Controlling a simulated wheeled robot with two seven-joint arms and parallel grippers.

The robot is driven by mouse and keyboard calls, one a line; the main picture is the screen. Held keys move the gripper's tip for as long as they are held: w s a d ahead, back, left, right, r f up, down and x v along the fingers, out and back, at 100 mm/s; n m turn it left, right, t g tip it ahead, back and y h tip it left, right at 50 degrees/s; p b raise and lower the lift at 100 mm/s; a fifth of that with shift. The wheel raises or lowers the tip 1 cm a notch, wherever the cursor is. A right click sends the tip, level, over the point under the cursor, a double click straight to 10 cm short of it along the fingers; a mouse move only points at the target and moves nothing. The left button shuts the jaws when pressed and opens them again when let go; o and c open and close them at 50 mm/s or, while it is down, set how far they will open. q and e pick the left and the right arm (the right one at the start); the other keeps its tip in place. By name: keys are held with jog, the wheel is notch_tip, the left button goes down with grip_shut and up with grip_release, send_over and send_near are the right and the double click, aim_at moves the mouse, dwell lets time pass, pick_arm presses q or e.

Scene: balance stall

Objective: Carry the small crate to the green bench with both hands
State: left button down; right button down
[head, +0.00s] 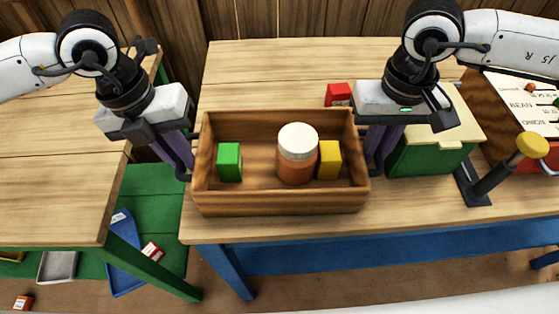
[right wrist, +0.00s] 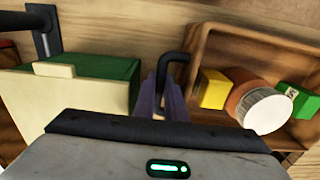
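The small wooden crate (head: 280,204) stands on the wooden top of the blue-framed bench, near its front edge. It holds a green block (head: 229,162), an orange-brown jar with a white lid (head: 297,155) and a yellow block (head: 329,160). Dark handles show at its ends. My left gripper (head: 180,165) is at the left handle, its fingers close together around it. My right gripper (head: 377,160) is at the right handle; the right wrist view shows its purple fingers (right wrist: 167,103) closed about the dark bar. The green bench (head: 60,200) is at the left, its top bare where visible.
A gap separates the two benches. A red box (head: 339,94) stands behind the crate. A green box with a cream lid (head: 432,145) and a yellow-topped lever (head: 500,172) stand to the right. A blue tray (head: 124,245) lies on the green bench's lower shelf.

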pick_arm(q)
jog(key=shift+r, duration=0.25)
pick_arm(e)
jog(key=shift+r, duration=0.25)
